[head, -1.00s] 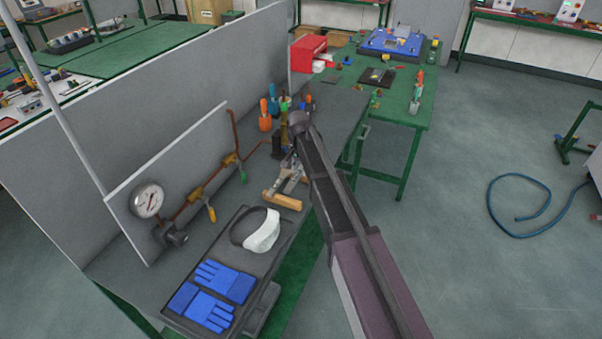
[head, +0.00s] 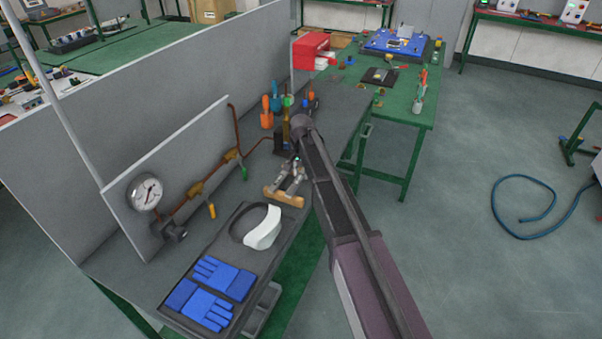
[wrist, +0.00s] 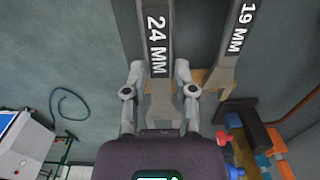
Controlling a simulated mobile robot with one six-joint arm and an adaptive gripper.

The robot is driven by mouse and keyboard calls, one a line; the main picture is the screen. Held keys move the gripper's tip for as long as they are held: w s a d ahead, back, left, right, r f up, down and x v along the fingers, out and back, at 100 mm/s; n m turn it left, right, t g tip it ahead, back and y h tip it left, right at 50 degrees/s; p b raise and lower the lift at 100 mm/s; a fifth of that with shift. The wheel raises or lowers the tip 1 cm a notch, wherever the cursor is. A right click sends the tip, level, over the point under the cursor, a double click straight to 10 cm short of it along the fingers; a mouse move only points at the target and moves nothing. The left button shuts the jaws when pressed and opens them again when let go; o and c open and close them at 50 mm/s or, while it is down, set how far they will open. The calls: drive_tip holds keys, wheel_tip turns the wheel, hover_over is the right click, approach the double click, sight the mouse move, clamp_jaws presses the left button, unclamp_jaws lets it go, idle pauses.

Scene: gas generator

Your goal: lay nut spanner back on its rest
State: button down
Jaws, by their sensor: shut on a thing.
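The nut spanner (wrist: 157,30) is a grey metal spanner marked 24 MM, in the upper middle of the wrist view. My gripper (wrist: 157,82) is shut on it, one finger on each side of its shank. A second grey spanner (wrist: 235,40), marked 19 MM, lies to its right. The tan wooden rest (wrist: 207,78) shows partly behind the spanners and my fingers. In the head view the rest (head: 284,197) is on the grey bench just below my gripper (head: 288,180). I cannot tell whether the held spanner touches the rest.
A black tray with a white-and-black visor (head: 263,228) and blue gloves (head: 212,290) is in front. A panel with a pressure gauge (head: 145,192) and copper pipe stands left. Orange- and blue-handled tools (head: 267,115) stand behind. Open floor lies right.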

drive_tip(key=shift+f+b, duration=1.2)
drive_tip(key=shift+f, duration=0.35)
drive_tip(key=shift+c, duration=1.8)
unclamp_jaws()
drive_tip(key=shift+r, duration=0.1)
